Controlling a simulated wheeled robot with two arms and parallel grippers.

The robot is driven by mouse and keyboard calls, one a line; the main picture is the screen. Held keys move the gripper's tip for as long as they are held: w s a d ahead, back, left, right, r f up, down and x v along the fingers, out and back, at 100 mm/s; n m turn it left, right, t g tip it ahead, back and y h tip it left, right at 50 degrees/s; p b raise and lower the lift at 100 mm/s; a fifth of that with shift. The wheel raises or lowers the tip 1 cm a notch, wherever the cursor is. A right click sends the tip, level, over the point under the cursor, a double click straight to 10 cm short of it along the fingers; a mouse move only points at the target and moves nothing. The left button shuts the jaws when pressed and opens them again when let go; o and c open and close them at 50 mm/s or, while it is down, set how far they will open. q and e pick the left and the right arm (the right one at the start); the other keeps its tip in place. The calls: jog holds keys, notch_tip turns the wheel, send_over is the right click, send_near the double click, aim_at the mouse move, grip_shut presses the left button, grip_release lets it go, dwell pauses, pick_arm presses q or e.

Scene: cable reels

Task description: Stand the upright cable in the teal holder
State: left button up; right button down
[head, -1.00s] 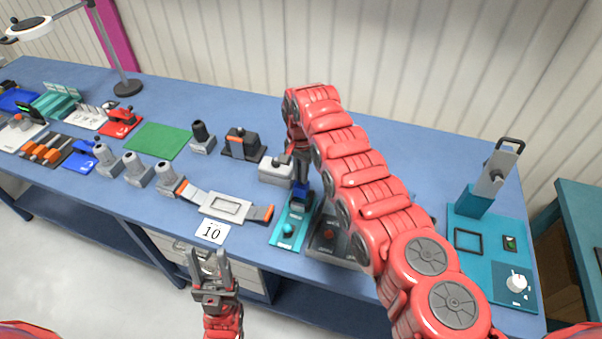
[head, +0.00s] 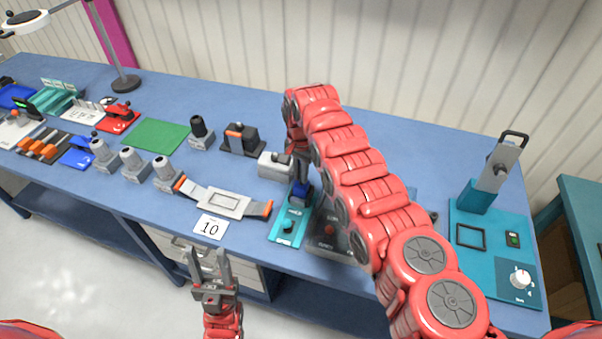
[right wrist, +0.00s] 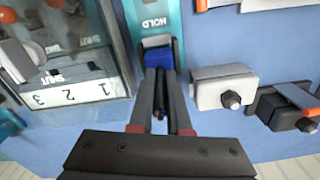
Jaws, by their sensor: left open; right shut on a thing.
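I see no clear cable in either view. A blue block (head: 300,196) is at the panel's far end and shows between my fingers in the right wrist view (right wrist: 158,57). My right gripper (head: 300,180) is shut on this block, partly hidden by my arm. A larger teal base (head: 487,262) at the right carries a tilted grey plate with a black handle. My left gripper (head: 208,268) is open and empty in front of the bench.
A dark grey panel (head: 326,240) stands beside the small teal panel, partly behind my right arm.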

jog(key=shift+f+b, duration=0.95)
jog(key=shift+f, duration=0.2)
jog(key=c, duration=0.8)
grip_release()
jog(key=shift+r, duration=0.1)
notch_tip(320, 180, up, 11)
jog(key=b, duration=0.3)
jog(key=shift+a+r+b, duration=0.1)
jog(key=shift+r+b, duration=0.05)
jog(key=shift+b, duration=0.2)
notch_tip(320, 180, up, 5)
jog(key=p, duration=0.4)
jog(key=shift+p, duration=0.4)
jog(key=shift+r+p, duration=0.5)
jog(key=shift+p, duration=0.05)
